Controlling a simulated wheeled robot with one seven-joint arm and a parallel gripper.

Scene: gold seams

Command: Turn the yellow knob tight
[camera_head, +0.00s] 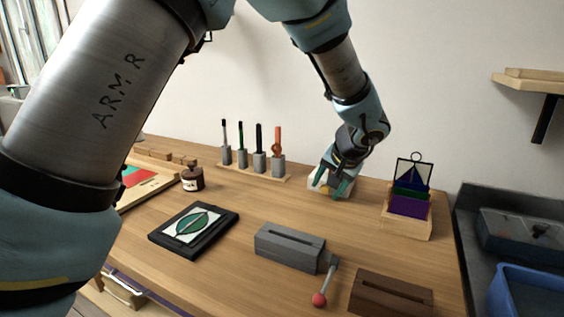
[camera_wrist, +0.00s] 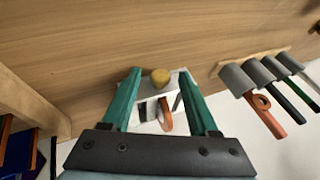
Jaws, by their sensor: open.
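The yellow knob (camera_wrist: 160,76) sits on a small white block or fixture (camera_wrist: 181,80) on the table. In the wrist view it lies between and just beyond the fingers of my gripper (camera_wrist: 160,76), apart from both. In the head view my gripper (camera_head: 335,188) is low over the white fixture (camera_head: 318,183) at the back of the table. A bit of the yellow knob (camera_head: 326,190) shows there between the green fingers. The gripper is open. A round orange-brown part and dark parts show on the fixture in the wrist view.
A rack of tools (camera_head: 254,172) stands left of the fixture. A wooden stand with coloured plates (camera_head: 408,222) stands to its right. A grey slotted block (camera_head: 289,247), a red-ended lever (camera_head: 320,299) and a framed picture (camera_head: 193,230) are nearer. Bare tabletop lies in front of the fixture.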

